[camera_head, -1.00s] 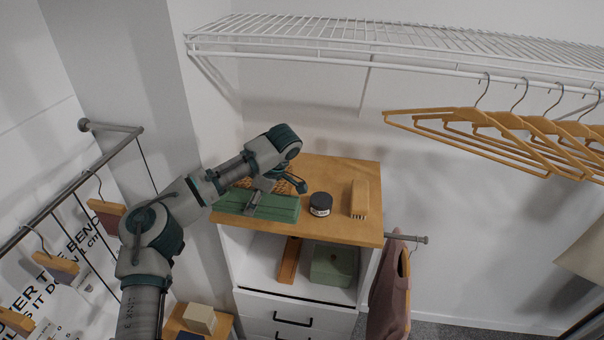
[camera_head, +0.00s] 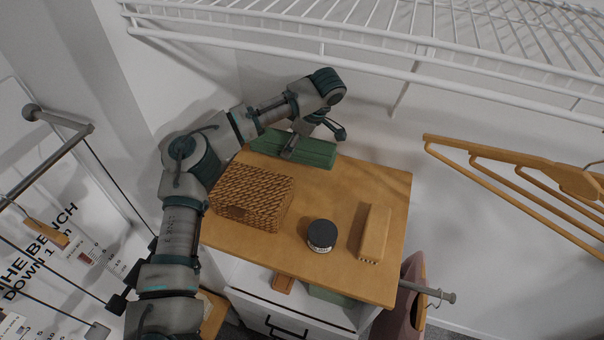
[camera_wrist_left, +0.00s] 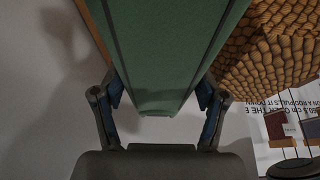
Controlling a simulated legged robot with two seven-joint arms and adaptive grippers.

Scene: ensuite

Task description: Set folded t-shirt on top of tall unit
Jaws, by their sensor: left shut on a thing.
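The folded t-shirt (camera_head: 314,153) is a flat green bundle at the back left edge of the wooden top of the tall unit (camera_head: 330,190). My left gripper (camera_head: 296,145) is shut on the t-shirt. In the left wrist view, the green t-shirt (camera_wrist_left: 170,45) runs between the two fingers (camera_wrist_left: 160,98), one on each side. I cannot tell whether the t-shirt rests on the top or hangs just above it. Part of it is hidden behind my gripper. My right gripper does not show.
A woven basket (camera_head: 250,196), a dark-lidded jar (camera_head: 321,235) and a wooden brush (camera_head: 375,232) stand on the unit's top. A white wire shelf (camera_head: 390,40) hangs above. Wooden hangers (camera_head: 520,165) are at the right. Bare wood lies between the t-shirt and the jar.

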